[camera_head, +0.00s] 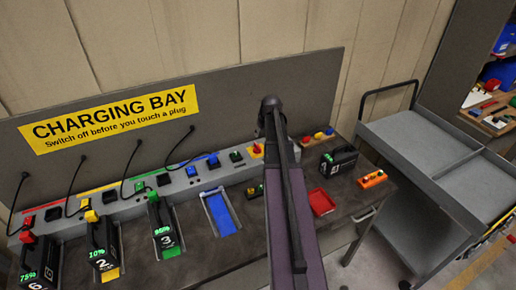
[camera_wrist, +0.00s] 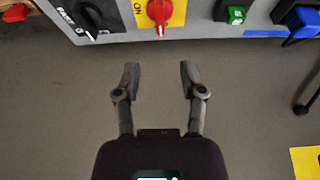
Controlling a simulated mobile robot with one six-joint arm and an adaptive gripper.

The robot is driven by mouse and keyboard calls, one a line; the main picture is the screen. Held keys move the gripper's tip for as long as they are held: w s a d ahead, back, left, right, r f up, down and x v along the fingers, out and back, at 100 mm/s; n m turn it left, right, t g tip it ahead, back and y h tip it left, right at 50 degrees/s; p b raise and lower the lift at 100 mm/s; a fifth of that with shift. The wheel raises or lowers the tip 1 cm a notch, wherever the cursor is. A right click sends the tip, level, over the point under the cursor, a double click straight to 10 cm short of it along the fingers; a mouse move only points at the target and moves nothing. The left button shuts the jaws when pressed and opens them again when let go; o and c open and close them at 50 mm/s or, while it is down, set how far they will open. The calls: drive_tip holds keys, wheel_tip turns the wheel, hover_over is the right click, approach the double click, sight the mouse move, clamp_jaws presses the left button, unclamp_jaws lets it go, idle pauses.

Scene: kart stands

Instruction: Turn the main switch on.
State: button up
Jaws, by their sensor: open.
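The main switch is a red rotary knob (camera_wrist: 160,12) on a yellow plate (camera_wrist: 177,14), at the top of the wrist view. The knob's handle, with a pale line, points toward the bottom of that view. Lettering on the plate left of the knob is partly cut off. In the head view the red knob on its yellow plate (camera_head: 256,149) sits on the grey panel, just left of my arm. My gripper (camera_wrist: 158,76) is open and empty, roughly in line with the knob and apart from it. In the head view my arm hides the gripper.
A green switch (camera_wrist: 236,15) and a blue plug (camera_wrist: 302,21) flank the main switch on the right in the wrist view. A black unit (camera_wrist: 88,18) stands on its left. Batteries stand in the bench's left bays; a grey cart (camera_head: 405,135) is at right.

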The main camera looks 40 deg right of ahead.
sight(257, 146)
drive_tip(key=shift+b+x, duration=5.05)
drive_tip(key=shift+x, duration=0.75)
clamp_jaws()
